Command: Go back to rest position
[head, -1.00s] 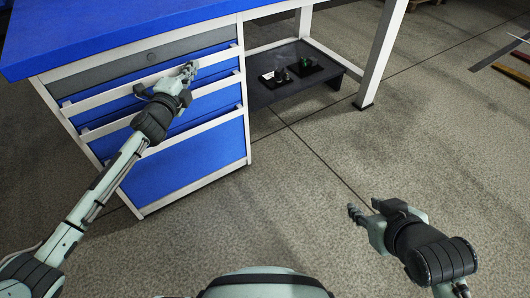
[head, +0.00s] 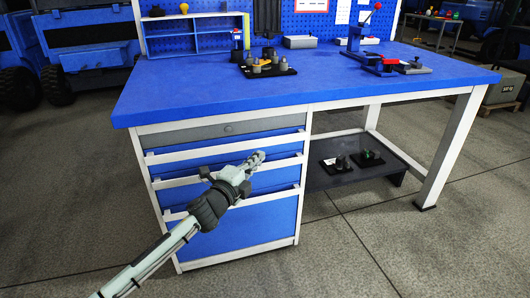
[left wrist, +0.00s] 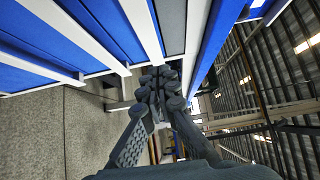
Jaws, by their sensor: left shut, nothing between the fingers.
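My left gripper (head: 258,158) is shut and empty. In the head view it appears in front of the blue drawers (head: 256,223) of the workbench, near the upper white handle bars (head: 178,156). I cannot tell the exact gap to the drawer fronts. In the left wrist view its dark fingers (left wrist: 160,78) are together, with the white bars and blue drawer fronts above and to the left. My right gripper is out of view.
The blue workbench top (head: 230,90) holds a black tray with grey weights (head: 268,66), a red-handled press (head: 375,40) and a small shelf (head: 198,38). A dark lower shelf (head: 322,178) holds two small fixtures. Floor (head: 330,260) in front is clear.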

